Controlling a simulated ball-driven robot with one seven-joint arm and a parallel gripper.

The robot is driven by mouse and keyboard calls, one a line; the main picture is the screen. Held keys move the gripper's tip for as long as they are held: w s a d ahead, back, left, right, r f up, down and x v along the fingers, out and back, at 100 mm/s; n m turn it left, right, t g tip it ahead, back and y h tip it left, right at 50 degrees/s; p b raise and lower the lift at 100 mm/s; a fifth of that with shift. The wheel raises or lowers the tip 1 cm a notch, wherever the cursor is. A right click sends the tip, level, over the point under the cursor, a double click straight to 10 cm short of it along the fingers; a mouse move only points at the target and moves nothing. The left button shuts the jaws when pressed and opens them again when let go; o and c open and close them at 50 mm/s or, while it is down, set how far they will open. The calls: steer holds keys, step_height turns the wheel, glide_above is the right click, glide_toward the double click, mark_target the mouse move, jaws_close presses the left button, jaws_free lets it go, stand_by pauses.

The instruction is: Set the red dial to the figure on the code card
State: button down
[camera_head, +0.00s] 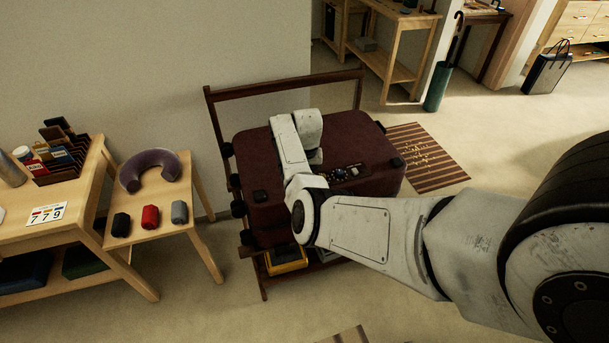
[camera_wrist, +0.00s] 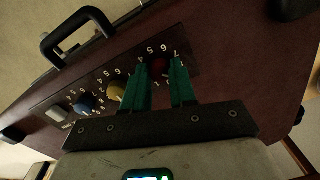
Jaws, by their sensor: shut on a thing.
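The dark red suitcase (camera_head: 365,135) lies on a wooden rack. Its dark lock panel (camera_wrist: 197,50) carries a blue dial (camera_wrist: 85,103), a yellow dial (camera_wrist: 116,91) and the red dial (camera_wrist: 160,67), with white figures around them. My gripper (camera_wrist: 166,74), with green fingers, is shut on the red dial, one finger on each side. The fingers hide part of the dial and its ring of figures, so I cannot tell its setting. The white code card (camera_head: 47,215) on the left table reads 7 7 9, with small coloured marks above the figures.
A black handle (camera_wrist: 75,35) and a pale catch (camera_wrist: 57,114) are near the dials. A small table (camera_head: 172,222) holds a neck pillow (camera_head: 150,168) and several rolled items. A striped mat (camera_head: 428,158) lies right of the rack. Floor in front is mostly clear.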

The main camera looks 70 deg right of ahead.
steer(key=n+p, duration=0.1)
steer(key=n, duration=0.5)
steer(key=shift+d+r, duration=0.1)
steer(key=shift+d, duration=0.05)
steer(key=n, duration=0.6)
steer(key=shift+w, duration=0.1)
stand_by(0.5)
steer(key=c, duration=0.9)
jaws_free()
step_height(320, 180, up, 11)
steer(key=shift+d+f, duration=0.1)
steer(key=shift+d, duration=0.05)
